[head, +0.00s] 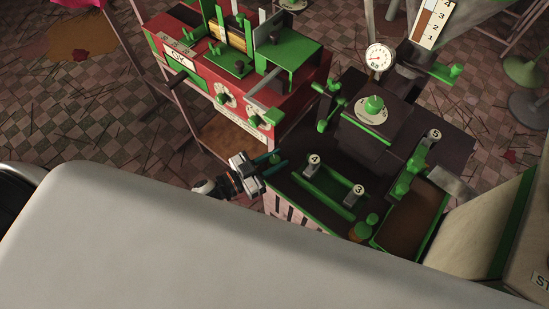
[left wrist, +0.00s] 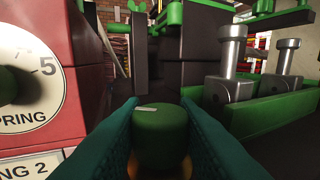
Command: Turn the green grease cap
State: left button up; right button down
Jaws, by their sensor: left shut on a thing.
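The green grease cap (left wrist: 160,137) sits between the two teal fingers of my left gripper (head: 268,160) in the left wrist view. The cap is round, with a short white mark on its top, and a bit of brass-coloured metal shows below it. My left gripper is shut on the cap, with one finger at each side. In the head view the gripper reaches in at the left edge of the dark machine (head: 295,185), and the cap there is small and partly hidden by the fingers. My right gripper is in neither view.
A red machine (head: 290,95) with dials stands close to the left; its spring dial (left wrist: 28,85) is near the fingers. Numbered posts 4 (head: 313,163) and 3 (head: 357,193) rise from a green-edged tray to the right. A pressure gauge (head: 379,58) stands behind.

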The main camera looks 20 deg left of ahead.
pick_arm(q)
jog(key=m+g+h, duration=0.2)
jog(key=shift+a+m+g+h, duration=0.1)
jog(key=shift+m+g+h, duration=0.2)
jog(key=shift+g, duration=0.1)
jog(key=shift+w+f+m+g+h, duration=0.1)
jog(key=shift+m+g+h, duration=0.7)
jog(key=shift+g, duration=0.3)
jog(key=m+g+h+b, duration=0.1)
jog(key=g, duration=0.1)
jog(key=m+g+b, duration=0.2)
jog(key=g, duration=0.1)
jog(key=shift+f+h, duration=0.1)
jog(key=shift+h, duration=0.3)
jog(key=shift+m+g+b, duration=0.95)
jog(key=shift+m+g, duration=0.45)
jog(key=shift+g, duration=0.5)
jog(key=shift+r, duration=0.2)
jog(key=o, duration=1)
